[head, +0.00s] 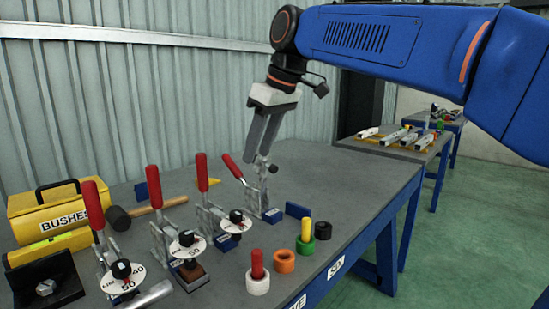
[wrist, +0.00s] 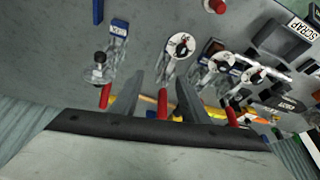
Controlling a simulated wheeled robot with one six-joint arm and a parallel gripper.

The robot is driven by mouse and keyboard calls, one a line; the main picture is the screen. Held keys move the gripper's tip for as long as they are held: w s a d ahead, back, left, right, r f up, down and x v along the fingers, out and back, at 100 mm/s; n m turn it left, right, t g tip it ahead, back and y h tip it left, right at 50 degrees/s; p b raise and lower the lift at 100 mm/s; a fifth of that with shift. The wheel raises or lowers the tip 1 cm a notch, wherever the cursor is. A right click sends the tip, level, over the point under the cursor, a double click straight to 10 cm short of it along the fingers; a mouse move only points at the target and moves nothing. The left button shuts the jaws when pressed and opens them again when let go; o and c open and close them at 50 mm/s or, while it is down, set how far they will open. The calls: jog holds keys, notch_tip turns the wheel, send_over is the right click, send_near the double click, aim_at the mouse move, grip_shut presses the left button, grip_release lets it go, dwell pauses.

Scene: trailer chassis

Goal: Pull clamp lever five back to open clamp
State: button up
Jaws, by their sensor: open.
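Several toggle clamps with red levers stand in a row on the grey bench. The farthest clamp (head: 259,197) has its red lever (head: 233,168) tilted back to the left and its black-knobbed spindle raised, so it looks open. I cannot read its blue label as five. My gripper (head: 259,156) is open and empty, pointing down just beside this clamp. In the wrist view this lever (wrist: 105,97) lies just outside the left finger. A neighbouring clamp's red lever (wrist: 162,103) shows between the fingers; that clamp (head: 237,219) has its lever upright and spindle down over a white disc.
Nearer clamps with upright levers (head: 154,187) stand to the left. A yellow bushes box (head: 58,212) and a hammer (head: 158,206) lie behind. Coloured rings (head: 284,261) and a white ring with a red pin (head: 258,278) sit at the front edge. Bench beyond the farthest clamp is clear.

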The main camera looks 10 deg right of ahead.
jog(key=shift+s+d+f+m, duration=0.4)
jog(key=shift+s+d+f, duration=0.5)
jog(key=shift+s+d, duration=0.25)
